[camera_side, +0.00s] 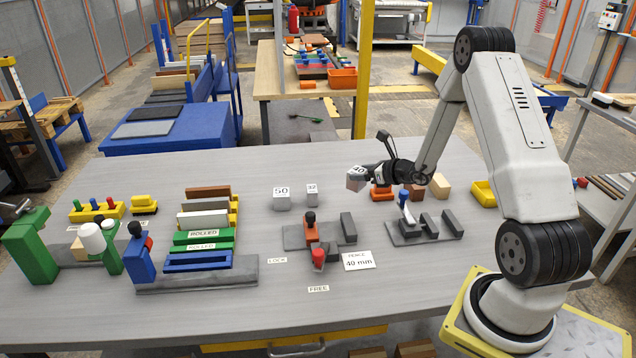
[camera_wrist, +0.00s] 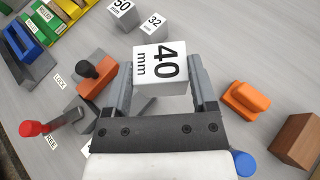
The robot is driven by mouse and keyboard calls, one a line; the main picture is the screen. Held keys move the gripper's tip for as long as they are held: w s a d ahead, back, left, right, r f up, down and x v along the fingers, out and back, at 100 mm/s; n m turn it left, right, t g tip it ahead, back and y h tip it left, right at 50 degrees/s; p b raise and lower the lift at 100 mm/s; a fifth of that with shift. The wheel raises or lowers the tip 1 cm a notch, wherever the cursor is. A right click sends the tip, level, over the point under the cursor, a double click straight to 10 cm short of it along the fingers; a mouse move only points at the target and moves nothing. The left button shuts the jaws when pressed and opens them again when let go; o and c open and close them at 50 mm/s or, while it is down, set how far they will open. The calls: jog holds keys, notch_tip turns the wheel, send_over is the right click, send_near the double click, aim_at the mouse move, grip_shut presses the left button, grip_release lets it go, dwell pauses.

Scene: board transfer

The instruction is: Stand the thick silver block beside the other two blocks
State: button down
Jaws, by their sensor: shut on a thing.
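My gripper (camera_side: 372,174) is shut on a silver-white block (camera_wrist: 160,68), held in the air above the right middle of the table. In the wrist view the block sits between both fingers and its face reads "40 mm". The other two blocks stand apart from it on the table to its left: a larger one marked 50 (camera_side: 282,200) and a smaller one marked 32 (camera_side: 312,196). They stand side by side with a small gap. In the wrist view they also show beyond the held block, the 50 (camera_wrist: 122,12) and the 32 (camera_wrist: 153,24).
A grey clamp fixture with an orange piece (camera_side: 311,232) and red knob stands in front of the two blocks. A "fence 40 mm" card (camera_side: 358,261) lies beside it. An orange block (camera_side: 381,193) stands below right of my gripper. The table around the two blocks is clear.

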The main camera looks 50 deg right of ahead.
jog(key=shift+w+d+f, duration=0.7)
jog(key=shift+w+f, duration=0.5)
jog(key=shift+w, duration=0.1)
jog(key=shift+w+d+f, duration=0.65)
jog(key=shift+w+f, duration=0.5)
jog(key=shift+w, duration=0.1)
jog(key=shift+w+d+f, duration=0.7)
jog(key=shift+w+f, duration=0.5)
jog(key=shift+w, duration=0.1)
jog(key=shift+w+d+f, duration=0.1)
jog(key=shift+w+f, duration=0.15)
jog(key=shift+f, duration=1.6)
jog(key=shift+f, duration=0.1)
grip_release()
jog(key=shift+f, duration=0.1)
